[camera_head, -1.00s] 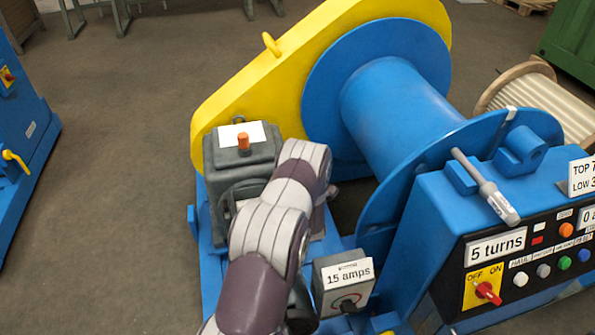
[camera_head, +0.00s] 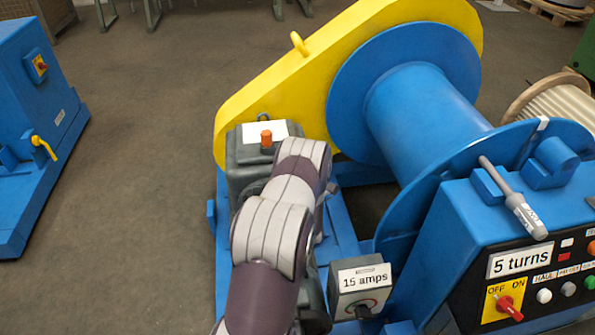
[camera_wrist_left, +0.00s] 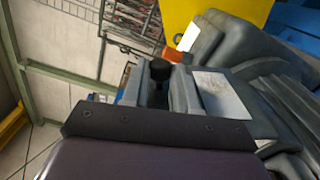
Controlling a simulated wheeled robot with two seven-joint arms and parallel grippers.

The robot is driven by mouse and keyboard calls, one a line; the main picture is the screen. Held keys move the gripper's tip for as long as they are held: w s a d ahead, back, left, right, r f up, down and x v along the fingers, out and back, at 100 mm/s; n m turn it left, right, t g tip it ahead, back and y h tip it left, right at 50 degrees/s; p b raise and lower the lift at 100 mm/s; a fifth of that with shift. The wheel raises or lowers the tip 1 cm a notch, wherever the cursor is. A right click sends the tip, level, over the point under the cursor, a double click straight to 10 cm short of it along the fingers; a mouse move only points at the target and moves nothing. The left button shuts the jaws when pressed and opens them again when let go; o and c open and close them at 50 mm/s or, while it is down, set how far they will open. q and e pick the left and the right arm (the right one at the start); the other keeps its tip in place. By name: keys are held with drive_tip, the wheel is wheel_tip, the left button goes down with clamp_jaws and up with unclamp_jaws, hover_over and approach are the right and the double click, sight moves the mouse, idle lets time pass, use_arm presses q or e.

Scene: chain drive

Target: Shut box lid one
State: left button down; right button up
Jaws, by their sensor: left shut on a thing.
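A dark grey box (camera_head: 243,152) with a white label (camera_head: 279,131) and an orange cap (camera_head: 266,139) on top stands at the end of the blue frame, against the yellow guard. I cannot tell which part is lid one, or whether it is open. My left arm covers the near side of the box, and its gripper is hidden in the head view. In the left wrist view my left gripper (camera_wrist_left: 158,92) is shut on a black knob (camera_wrist_left: 160,69). The white label (camera_wrist_left: 220,96) is just right of the fingers, and the orange cap (camera_wrist_left: 182,57) is beyond them. My right gripper is out of view.
The yellow guard (camera_head: 270,85) and blue drum (camera_head: 415,105) rise behind and right of my arm. A small "15 amps" box (camera_head: 360,285) is close on the arm's right. A control panel (camera_head: 535,275) stands at right. Open floor (camera_head: 140,190) lies left.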

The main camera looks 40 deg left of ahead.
use_arm(q)
drive_tip(key=shift+s+a+f, duration=0.1)
drive_tip(key=shift+s, duration=0.05)
drive_tip(key=c, duration=0.9)
unclamp_jaws()
drive_tip(key=v, duration=0.7)
drive_tip(key=shift+p, duration=0.3)
